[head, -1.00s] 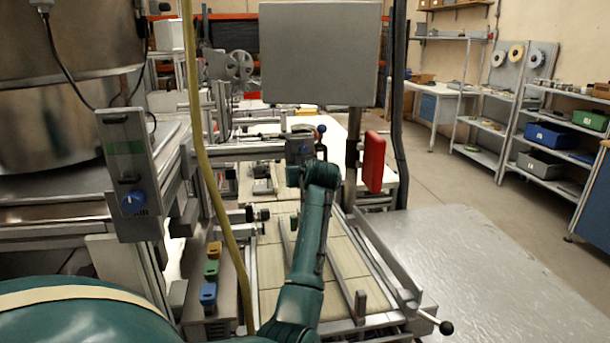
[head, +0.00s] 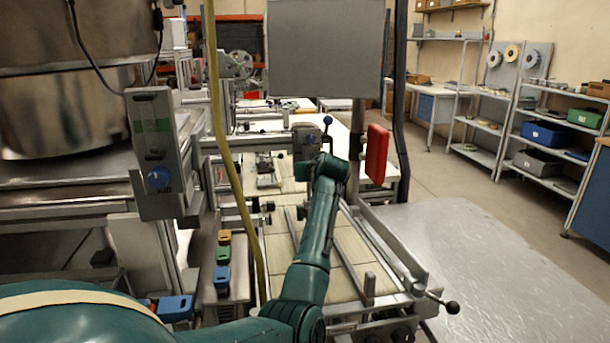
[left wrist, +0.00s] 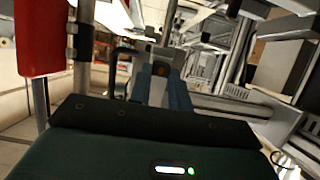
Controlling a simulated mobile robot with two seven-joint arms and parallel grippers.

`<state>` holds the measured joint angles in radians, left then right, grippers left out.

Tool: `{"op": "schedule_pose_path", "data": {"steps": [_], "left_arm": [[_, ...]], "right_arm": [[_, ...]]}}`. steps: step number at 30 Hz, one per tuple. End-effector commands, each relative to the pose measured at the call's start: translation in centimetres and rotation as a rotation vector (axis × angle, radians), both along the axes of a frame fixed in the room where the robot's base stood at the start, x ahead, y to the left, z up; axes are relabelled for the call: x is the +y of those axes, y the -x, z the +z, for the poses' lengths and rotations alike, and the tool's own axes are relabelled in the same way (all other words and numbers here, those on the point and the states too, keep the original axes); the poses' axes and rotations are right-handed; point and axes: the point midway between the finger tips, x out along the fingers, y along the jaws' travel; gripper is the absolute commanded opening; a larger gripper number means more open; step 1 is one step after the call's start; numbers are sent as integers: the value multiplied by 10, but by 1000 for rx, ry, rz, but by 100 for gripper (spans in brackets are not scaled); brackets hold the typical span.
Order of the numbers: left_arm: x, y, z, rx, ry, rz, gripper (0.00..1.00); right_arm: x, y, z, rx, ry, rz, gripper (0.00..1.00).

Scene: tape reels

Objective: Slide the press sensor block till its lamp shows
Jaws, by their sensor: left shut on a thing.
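The press sensor block (head: 307,141) is a small grey block with a blue mark, at the right end of a grey horizontal rail (head: 250,146) in the middle of the head view. My left gripper (head: 309,161) is at the block, at the end of my green arm, partly hidden by the wrist. In the left wrist view my left gripper (left wrist: 161,82) has its two bluish fingers closed around the grey block (left wrist: 157,56). A small amber spot shows between the fingers; I cannot tell whether it is a lit lamp. My right gripper is not in view.
A blue-knobbed control box (head: 156,160) and a yellow hose (head: 222,150) stand left of the arm. A red box (head: 376,154) hangs on the right post. Coloured handled pieces (head: 222,257) sit below left. The grey floor plate (head: 480,260) at right is clear.

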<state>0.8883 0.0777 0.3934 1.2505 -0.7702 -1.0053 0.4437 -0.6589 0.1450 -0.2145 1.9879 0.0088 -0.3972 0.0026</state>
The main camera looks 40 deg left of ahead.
Motion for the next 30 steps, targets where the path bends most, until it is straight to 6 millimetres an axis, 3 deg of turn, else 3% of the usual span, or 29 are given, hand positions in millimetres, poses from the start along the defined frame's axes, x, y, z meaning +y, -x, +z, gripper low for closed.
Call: {"op": "schedule_pose_path", "data": {"steps": [13,14,21,30], "left_arm": [[0,-8,-4,3,-1,1,0],[0,-8,-4,3,-1,1,20],[0,-8,-4,2,0,1,40],[-1,-7,-3,1,0,2,42]], "right_arm": [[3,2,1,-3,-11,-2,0],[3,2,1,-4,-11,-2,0],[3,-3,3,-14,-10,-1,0],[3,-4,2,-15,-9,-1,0]]}}
